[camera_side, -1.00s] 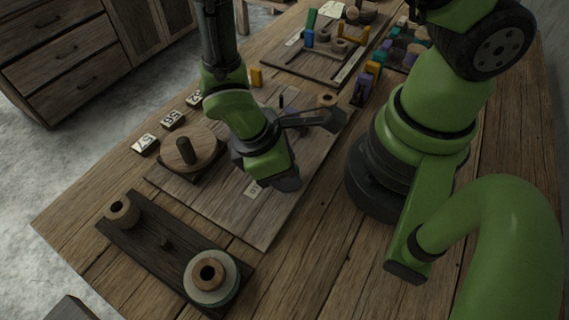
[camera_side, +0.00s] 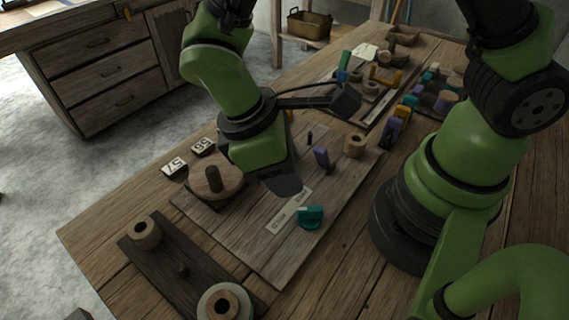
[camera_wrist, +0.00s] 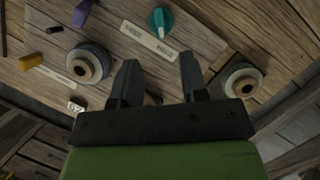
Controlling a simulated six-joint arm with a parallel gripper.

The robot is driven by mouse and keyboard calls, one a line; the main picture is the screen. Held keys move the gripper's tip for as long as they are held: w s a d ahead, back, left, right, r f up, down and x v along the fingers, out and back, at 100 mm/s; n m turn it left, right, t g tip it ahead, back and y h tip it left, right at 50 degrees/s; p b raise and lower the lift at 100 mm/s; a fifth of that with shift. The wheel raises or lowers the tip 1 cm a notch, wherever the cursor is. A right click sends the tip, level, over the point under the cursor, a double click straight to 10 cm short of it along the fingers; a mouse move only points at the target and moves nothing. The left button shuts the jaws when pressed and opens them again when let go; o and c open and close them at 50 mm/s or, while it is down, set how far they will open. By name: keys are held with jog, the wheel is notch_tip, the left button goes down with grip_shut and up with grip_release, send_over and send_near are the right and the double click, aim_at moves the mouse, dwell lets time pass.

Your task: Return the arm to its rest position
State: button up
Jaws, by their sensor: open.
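My gripper (camera_wrist: 158,70) is open and empty in the wrist view, with its two dark fingers apart. In the side view my gripper (camera_side: 282,183) hangs above the wooden board (camera_side: 250,240), and its fingers are partly hidden by the green wrist. A teal piece (camera_side: 310,216) sits on the board beside a pale label strip (camera_side: 289,211). The teal piece (camera_wrist: 160,20) and strip (camera_wrist: 148,43) also show beyond the fingertips in the wrist view, apart from them.
A dark rack (camera_side: 170,255) holds spools at the front. A purple piece (camera_side: 321,159), a small spool (camera_side: 355,145) and coloured blocks lie behind. Number tiles (camera_side: 174,165) line the left edge.

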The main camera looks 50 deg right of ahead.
jog(key=s+d+r+m+t+y, duration=0.2)
jog(key=d+r+m+t, duration=0.3)
jog(key=r, duration=0.4)
jog(key=s+d+r+m+t+y, duration=0.2)
jog(key=d+r+m+t, duration=0.3)
jog(key=r, duration=0.5)
jog(key=shift+s+d+m+t+y, duration=0.3)
jog(key=shift+m+y, duration=0.2)
jog(key=shift+m, duration=0.7)
jog(key=shift+r, duration=0.1)
